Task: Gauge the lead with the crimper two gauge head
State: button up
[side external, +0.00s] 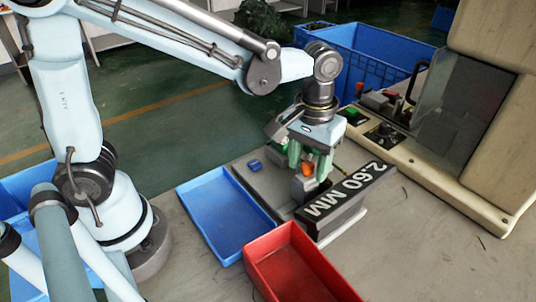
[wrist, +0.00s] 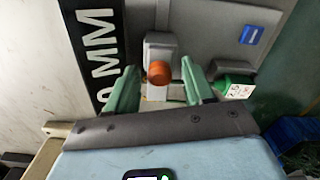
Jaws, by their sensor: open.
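The gauge station is a grey plate with a dark sign (side external: 346,190) reading 2.60 MM along its edge; the sign also shows in the wrist view (wrist: 96,40). A grey block (wrist: 160,48) with an orange round end (wrist: 159,72) stands on the plate; the orange part also shows in the side view (side external: 307,169). My gripper (wrist: 160,80) is open, its green fingers on either side of the orange part in the picture. I cannot tell whether they touch it. A green cylinder with a white label (wrist: 237,88) lies beside the right finger. I cannot make out the lead clearly.
A small blue block (side external: 254,165) sits on the plate. A blue tray (side external: 222,213) and a red tray (side external: 293,267) stand close by. A machine with a control panel (side external: 385,134) is at the right; a blue crate (side external: 375,62) is behind. The front right bench is clear.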

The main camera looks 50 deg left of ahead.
grip_shut()
jog(key=shift+s, duration=2.4)
grip_release()
jog(key=shift+w+r, duration=0.1)
notch_tip(320, 180, up, 12)
jog(key=shift+a, duration=0.1)
